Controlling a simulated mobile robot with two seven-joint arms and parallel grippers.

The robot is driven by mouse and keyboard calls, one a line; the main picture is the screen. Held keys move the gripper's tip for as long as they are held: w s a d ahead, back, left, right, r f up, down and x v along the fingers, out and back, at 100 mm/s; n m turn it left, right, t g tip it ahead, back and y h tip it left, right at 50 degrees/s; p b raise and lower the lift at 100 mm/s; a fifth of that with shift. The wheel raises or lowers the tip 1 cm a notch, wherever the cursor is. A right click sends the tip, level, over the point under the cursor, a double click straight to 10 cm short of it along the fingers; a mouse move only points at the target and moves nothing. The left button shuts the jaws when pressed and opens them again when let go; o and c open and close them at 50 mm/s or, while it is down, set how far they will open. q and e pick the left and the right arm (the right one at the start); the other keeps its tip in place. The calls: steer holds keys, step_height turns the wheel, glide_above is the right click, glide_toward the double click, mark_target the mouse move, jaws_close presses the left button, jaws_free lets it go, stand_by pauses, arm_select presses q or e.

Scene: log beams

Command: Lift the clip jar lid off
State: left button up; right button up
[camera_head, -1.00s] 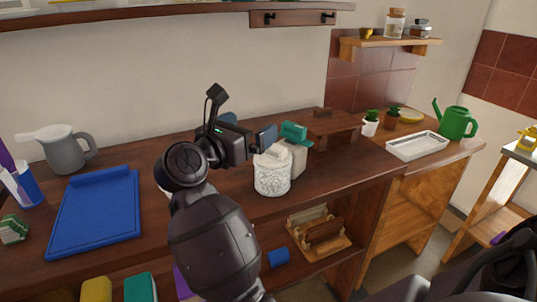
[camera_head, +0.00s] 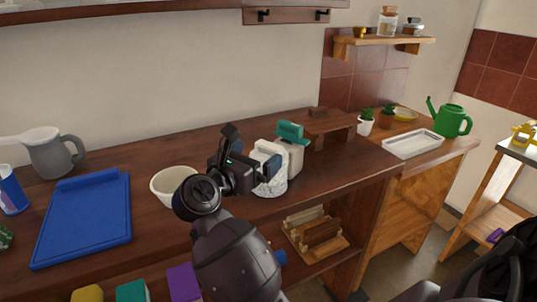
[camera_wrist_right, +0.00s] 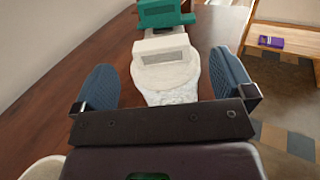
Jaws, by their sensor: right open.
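The clip jar (camera_head: 271,186) is a squat, pale, textured jar on the brown wooden counter, partly hidden by my right gripper in the head view. Its white lid (camera_wrist_right: 165,76) is round with a raised block on top, and shows well in the right wrist view. My right gripper (camera_head: 264,162) is open at the jar. In the wrist view its blue finger pads stand on either side of the lid, with gaps showing; the gripper also shows there (camera_wrist_right: 162,72). My left gripper is not in view.
A pale canister with a teal top (camera_head: 291,140) stands close behind the jar. A cream bowl (camera_head: 166,187) is left of it, beside my right wrist. A brown wooden stand (camera_head: 325,122) is behind on the right. A blue board (camera_head: 85,220) lies at the left.

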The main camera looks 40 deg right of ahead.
mark_target(266, 148)
steer(key=x, duration=0.5)
steer(key=shift+a, duration=0.1)
steer(key=c, duration=1)
